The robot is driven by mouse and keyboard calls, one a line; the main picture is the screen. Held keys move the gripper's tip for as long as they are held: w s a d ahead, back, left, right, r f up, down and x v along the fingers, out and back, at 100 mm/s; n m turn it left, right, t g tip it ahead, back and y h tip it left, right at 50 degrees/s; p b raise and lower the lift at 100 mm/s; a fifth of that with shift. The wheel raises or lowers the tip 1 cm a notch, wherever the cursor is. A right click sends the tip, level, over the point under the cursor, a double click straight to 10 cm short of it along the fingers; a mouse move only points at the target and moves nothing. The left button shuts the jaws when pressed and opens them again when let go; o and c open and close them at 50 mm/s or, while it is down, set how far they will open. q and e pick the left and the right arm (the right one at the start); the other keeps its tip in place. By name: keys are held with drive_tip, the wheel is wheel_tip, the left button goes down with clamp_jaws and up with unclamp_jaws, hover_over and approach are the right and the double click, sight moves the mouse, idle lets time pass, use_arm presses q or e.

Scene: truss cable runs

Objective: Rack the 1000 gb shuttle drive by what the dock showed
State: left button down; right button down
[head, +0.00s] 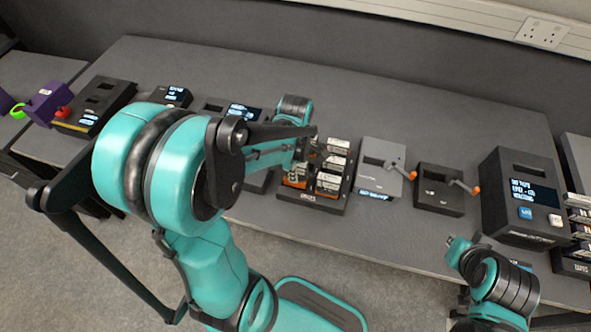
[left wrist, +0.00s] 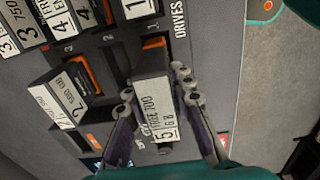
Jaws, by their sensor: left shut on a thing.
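My left gripper (head: 309,142) is over the black drive tray (head: 316,204) in the middle of the table. In the left wrist view its two fingers (left wrist: 155,88) are shut on a dark shuttle drive (left wrist: 152,75) with a white label. The label shows a large 5 and smaller text that I cannot read surely. The held drive is over the front part of the tray, by an orange-marked slot numbered 1; I cannot tell whether it is seated. Another drive, labelled 2 (left wrist: 68,100), stands to its left. Further labelled drives stand behind. My right arm shows at lower right, its gripper not clearly seen.
Right of the tray are a grey device with a lever (head: 381,165), a black box with a lever (head: 439,188) and a dock with a lit screen (head: 515,205). Further devices (head: 95,105) stand at left. The table's back strip is clear.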

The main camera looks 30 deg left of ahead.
use_arm(q)
drive_tip(key=shift+f+b, duration=1.5)
drive_tip(key=shift+f, duration=0.2)
idle(1.3)
idle(0.3)
drive_tip(key=c, duration=1.2)
unclamp_jaws()
drive_tip(key=shift+o, duration=0.2)
drive_tip(key=shift+o, duration=1.3)
drive_tip(key=shift+r, duration=0.1)
wheel_tip(320, 180, up, 8)
drive_tip(key=p, duration=0.6)
drive_tip(key=shift+f, duration=0.25)
